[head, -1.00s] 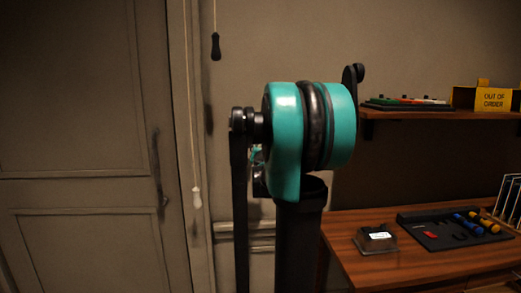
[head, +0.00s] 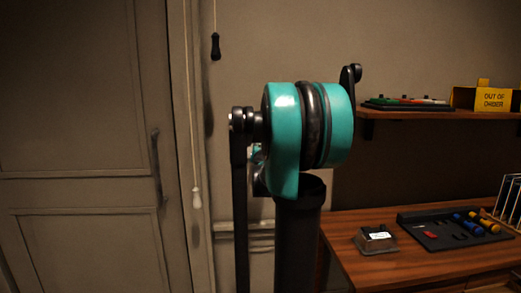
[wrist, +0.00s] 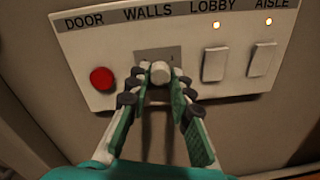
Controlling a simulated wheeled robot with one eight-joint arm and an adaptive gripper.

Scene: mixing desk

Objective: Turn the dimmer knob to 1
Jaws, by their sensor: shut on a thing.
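In the wrist view, a pale round dimmer knob (wrist: 160,72) sits on a grey plate under the label WALLS on a white wall panel (wrist: 105,40). My gripper (wrist: 158,82) has its two fingers closed around the knob from both sides. The knob's pointer and most of its scale are hidden by the fingers; a small mark shows on the plate to the right. The head view shows my arm, but the gripper and panel are hidden there.
The panel also holds a red button (wrist: 102,78) under DOOR, left of my gripper, and white switches under LOBBY (wrist: 215,64) and AISLE (wrist: 262,59), each with a lit lamp above. In the head view, a wooden desk (head: 400,268) stands right.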

